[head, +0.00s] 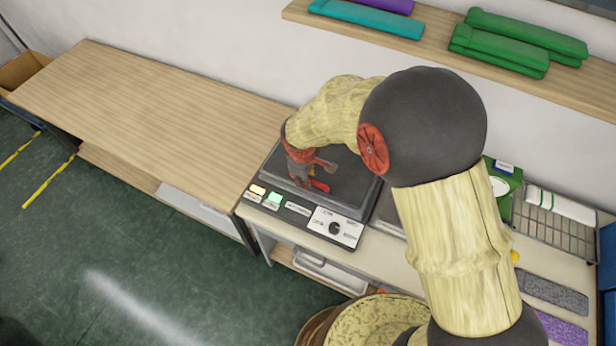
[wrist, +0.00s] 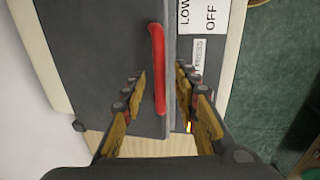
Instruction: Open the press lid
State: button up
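The press (head: 325,222) stands on the bench with its dark grey lid (head: 351,190) lying flat and shut. A red bar handle (wrist: 157,62) runs along the lid's front edge in the wrist view, and part of it shows below my gripper in the head view (head: 320,186). My gripper (wrist: 160,76) is open over the lid's edge. In the wrist view one finger is on each side of the handle's near end, with gaps visible. I cannot tell whether the fingertips touch the lid. My arm hides part of the press in the head view.
A control panel (head: 334,228) with a knob and lit buttons is on the press front. A clear wooden table (head: 150,110) is to the left. A shelf (head: 440,40) with teal and green pieces hangs behind. A wire rack (head: 560,228) is to the right.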

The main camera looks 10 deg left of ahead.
jog(key=shift+c, duration=1.1)
grip_shut()
